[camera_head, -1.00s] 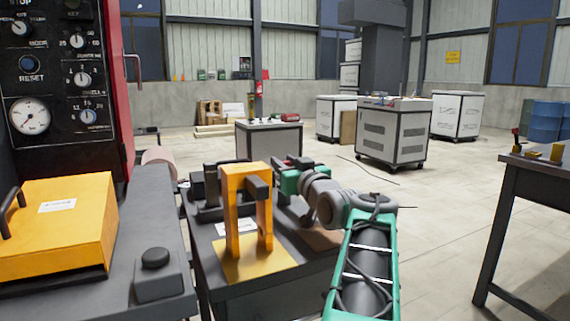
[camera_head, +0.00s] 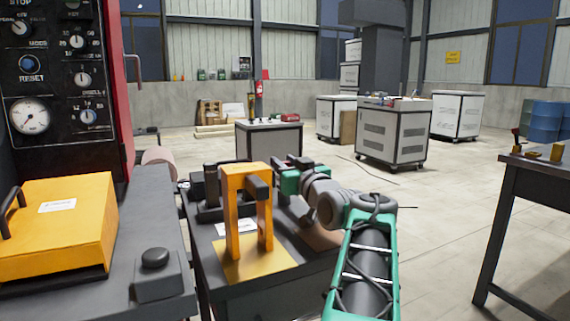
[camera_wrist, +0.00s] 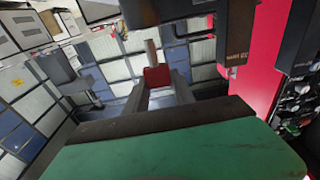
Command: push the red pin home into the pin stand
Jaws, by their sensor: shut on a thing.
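The red pin (camera_wrist: 157,76) shows in the wrist view between the two grey fingers of my gripper (camera_wrist: 158,90), which is shut on it. Only a red block-like part of the pin is clear. In the head view my gripper's green body (camera_head: 290,182) is behind the orange arch, and its fingers and the pin cannot be made out. Dark blocks (camera_head: 208,190) stand on the bench left of and behind the arch. I cannot tell for sure which part is the pin stand, or how deep the pin sits.
The orange arch (camera_head: 231,215) with a dark block at its top stands on the near bench, close to my arm. A yellow box (camera_head: 60,225) and a black button box (camera_head: 158,275) sit on the left bench. Another table (camera_head: 540,180) is at the right. Open floor lies between.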

